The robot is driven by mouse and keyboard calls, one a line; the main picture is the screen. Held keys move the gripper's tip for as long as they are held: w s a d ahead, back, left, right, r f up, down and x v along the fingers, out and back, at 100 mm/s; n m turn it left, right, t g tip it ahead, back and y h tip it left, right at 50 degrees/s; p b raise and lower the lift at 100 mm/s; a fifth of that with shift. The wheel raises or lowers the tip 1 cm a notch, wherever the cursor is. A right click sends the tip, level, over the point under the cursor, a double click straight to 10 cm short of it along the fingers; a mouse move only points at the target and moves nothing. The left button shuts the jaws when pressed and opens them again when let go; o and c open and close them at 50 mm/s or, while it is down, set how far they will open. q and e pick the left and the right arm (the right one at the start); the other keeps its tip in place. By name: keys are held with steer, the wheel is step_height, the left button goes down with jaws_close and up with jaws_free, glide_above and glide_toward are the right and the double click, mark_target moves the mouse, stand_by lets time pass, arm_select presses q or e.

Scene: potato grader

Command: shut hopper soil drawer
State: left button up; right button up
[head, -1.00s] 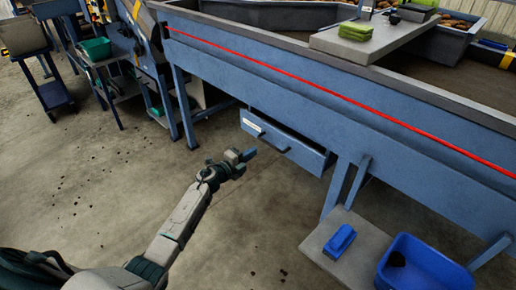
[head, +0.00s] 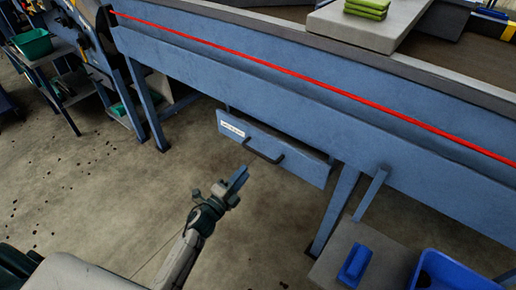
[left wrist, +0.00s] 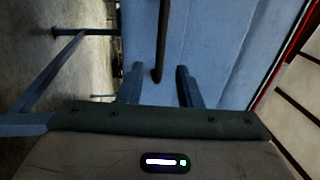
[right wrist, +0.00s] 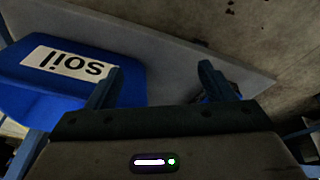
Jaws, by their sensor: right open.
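The soil drawer (head: 300,168) is a blue front with a white label and a dark bar handle (head: 265,156), under the blue hopper side. It stands out from the frame, with a dark gap along its top edge. My left gripper (head: 238,180) is in front of and below the handle, apart from it. In the left wrist view the left gripper (left wrist: 159,85) is open, and the dark handle (left wrist: 158,45) lies ahead between its fingers, against the blue front. My right gripper (right wrist: 158,85) is open and empty in the right wrist view; the head view does not show it.
The bin's "soil" label (right wrist: 68,65) shows in the right wrist view. A hopper leg (head: 333,210) stands right of the drawer.

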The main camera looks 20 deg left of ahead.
mark_target(260, 154)
arm_select(q)
steer(key=p+x, duration=0.1)
steer(key=x, duration=0.9)
arm_select(e)
steer(key=x, duration=0.3)
steer(key=shift+s+d+f, duration=0.15)
steer(key=shift+f, duration=0.15)
arm_select(q)
steer(key=shift+s, duration=0.1)
jaws_close()
arm_select(e)
steer(key=shift+f, duration=0.1)
